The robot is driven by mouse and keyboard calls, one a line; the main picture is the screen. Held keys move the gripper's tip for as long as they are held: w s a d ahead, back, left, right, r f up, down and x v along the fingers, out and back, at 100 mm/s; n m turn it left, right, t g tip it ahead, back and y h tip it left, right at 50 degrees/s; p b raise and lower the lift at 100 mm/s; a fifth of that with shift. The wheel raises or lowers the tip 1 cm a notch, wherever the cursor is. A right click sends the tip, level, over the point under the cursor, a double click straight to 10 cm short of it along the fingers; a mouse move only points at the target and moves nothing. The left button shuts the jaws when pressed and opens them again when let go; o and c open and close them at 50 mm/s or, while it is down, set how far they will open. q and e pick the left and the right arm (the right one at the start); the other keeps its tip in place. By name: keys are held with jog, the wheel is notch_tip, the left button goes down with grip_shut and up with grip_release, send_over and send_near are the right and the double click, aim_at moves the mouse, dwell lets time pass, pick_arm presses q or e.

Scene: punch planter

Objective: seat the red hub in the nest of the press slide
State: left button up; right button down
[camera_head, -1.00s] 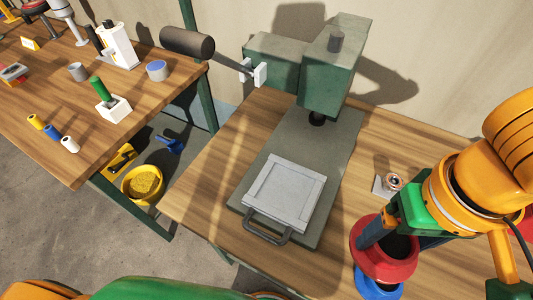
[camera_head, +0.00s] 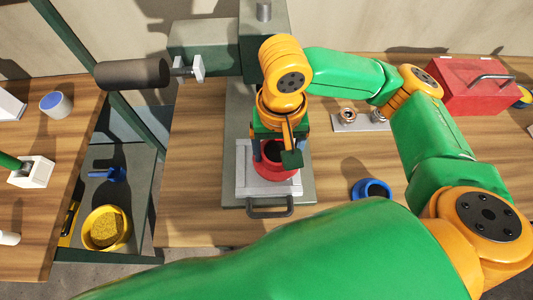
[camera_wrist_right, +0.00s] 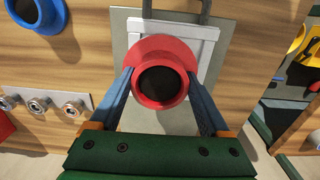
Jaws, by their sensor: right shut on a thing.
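The red hub (camera_head: 276,174), a flanged ring with a dark bore, is held between the fingers of my right gripper (camera_head: 278,150). In the right wrist view the hub (camera_wrist_right: 146,51) sits between the two blue fingers (camera_wrist_right: 160,76), its opening facing the camera. The hub is over the pale square plate of the press slide (camera_head: 243,182), which also shows in the wrist view (camera_wrist_right: 207,48). The hub and gripper hide much of the plate, including any nest. I cannot tell whether the hub touches it. My left gripper is not in view.
The green press (camera_head: 205,45) stands behind, with a dark-gripped lever (camera_head: 132,74) at left. The slide handle (camera_head: 270,212) faces front. A blue flanged ring (camera_head: 361,193), a plate with metal fittings (camera_head: 345,124) and a red toolbox (camera_head: 470,90) are to the right.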

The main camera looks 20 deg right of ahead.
aim_at(268, 159)
jog(key=w+f, duration=0.1)
jog(key=w+a+f, duration=0.1)
jog(key=f, duration=0.1)
jog(key=shift+a+f, duration=0.15)
jog(key=shift+f, duration=1.3)
jog(key=shift+f, duration=0.1)
grip_release()
notch_tip(268, 159, up, 12)
jog(key=shift+r+p, duration=0.15)
jog(key=shift+p, duration=0.35)
